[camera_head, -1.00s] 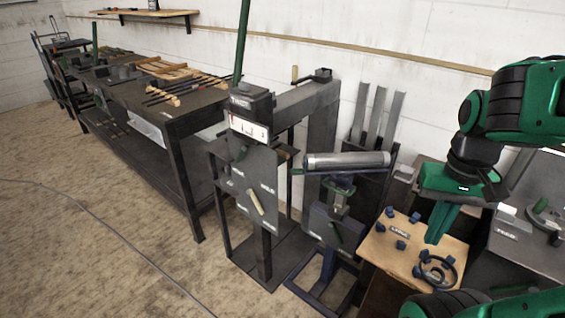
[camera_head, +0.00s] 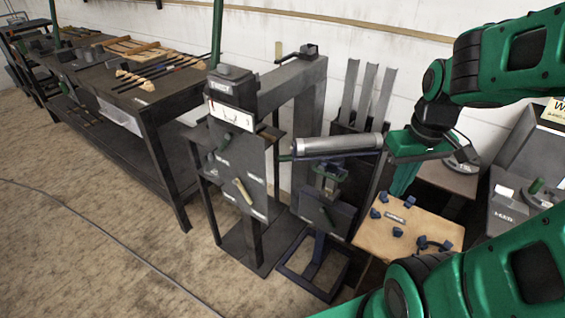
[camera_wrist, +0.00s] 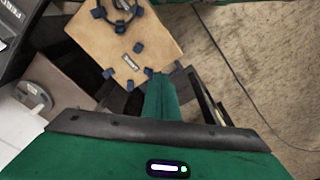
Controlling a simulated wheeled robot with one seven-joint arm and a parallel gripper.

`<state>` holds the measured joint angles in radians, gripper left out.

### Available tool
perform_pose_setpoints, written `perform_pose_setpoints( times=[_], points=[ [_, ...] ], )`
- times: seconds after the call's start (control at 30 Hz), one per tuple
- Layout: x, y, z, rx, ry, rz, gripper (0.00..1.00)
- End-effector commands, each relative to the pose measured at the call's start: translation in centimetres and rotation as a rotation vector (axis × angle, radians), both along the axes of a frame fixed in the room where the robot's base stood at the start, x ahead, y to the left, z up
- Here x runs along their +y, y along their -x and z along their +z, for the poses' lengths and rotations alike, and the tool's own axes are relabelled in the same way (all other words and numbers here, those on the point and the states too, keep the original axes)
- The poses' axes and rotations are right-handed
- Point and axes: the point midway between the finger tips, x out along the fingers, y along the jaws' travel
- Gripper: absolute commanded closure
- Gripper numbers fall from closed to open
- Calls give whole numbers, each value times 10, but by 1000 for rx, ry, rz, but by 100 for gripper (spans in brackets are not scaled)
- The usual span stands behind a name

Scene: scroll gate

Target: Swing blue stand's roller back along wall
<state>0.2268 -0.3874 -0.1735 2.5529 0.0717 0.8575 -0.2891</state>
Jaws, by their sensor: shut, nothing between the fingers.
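The blue stand (camera_head: 312,265) is on the floor in the head view, beside the dark gate frame (camera_head: 293,85). The roller's right end is close to my gripper (camera_head: 402,185), which points downward with green fingers shut and empty. I cannot tell whether the gripper touches the roller. In the wrist view the shut fingers (camera_wrist: 160,98) point toward the wooden board; the roller is not clearly visible there.
A wooden board (camera_head: 380,235) with blue knobs stands right of the blue stand. Upright grey channels (camera_head: 365,95) lean near the wall behind the roller. A long dark workbench (camera_head: 150,95) is at the left. Open floor (camera_head: 100,220) lies in front, with a cable across it.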

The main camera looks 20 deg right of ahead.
Motion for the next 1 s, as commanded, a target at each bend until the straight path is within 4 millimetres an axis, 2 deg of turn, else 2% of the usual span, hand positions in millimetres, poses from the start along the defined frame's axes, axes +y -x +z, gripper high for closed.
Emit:
perform_pose_setpoints(
  times=[0.03, 0.2, 0.4, 0.5, 0.7, 0.83, 1.0],
  points=[
    [4, -20, -7, -21, 12, 110, 100],
    [27, -88, -29, -135, 49, 500, 100],
    [68, -159, -53, -299, 93, 915, 100],
    [91, -188, -63, -387, 119, 1086, 100],
    [126, -226, -73, -528, 171, 1304, 100],
    [137, -237, -75, -575, 192, 1365, 100],
    [141, -243, -81, -588, 200, 1382, 100]
  ],
)
